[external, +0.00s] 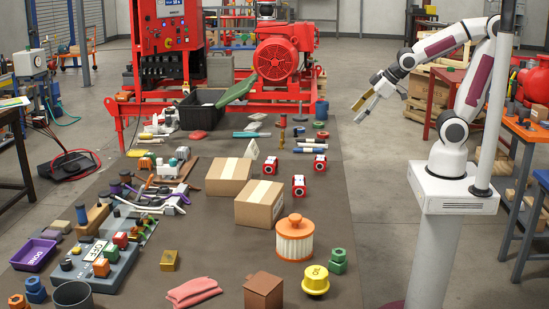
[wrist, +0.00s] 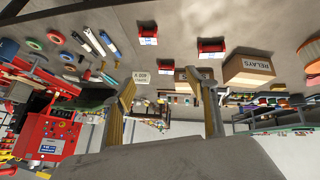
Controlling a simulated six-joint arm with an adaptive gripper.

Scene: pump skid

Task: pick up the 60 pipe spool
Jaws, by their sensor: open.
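No mark reading 60 is legible, so I cannot tell which is the 60 pipe spool. My gripper (external: 362,101) is raised at the right, beyond the mat's edge and apart from everything. Its fingers are spread and empty in the wrist view (wrist: 160,84).
Three red blocks with round white faces, one of them nearest (external: 298,186), stand near the cylinders. Two cartons (external: 260,204) and an orange-lidded filter (external: 295,238) stand closer. The red pump skid (external: 275,65) is behind. Bare floor lies between mat and arm.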

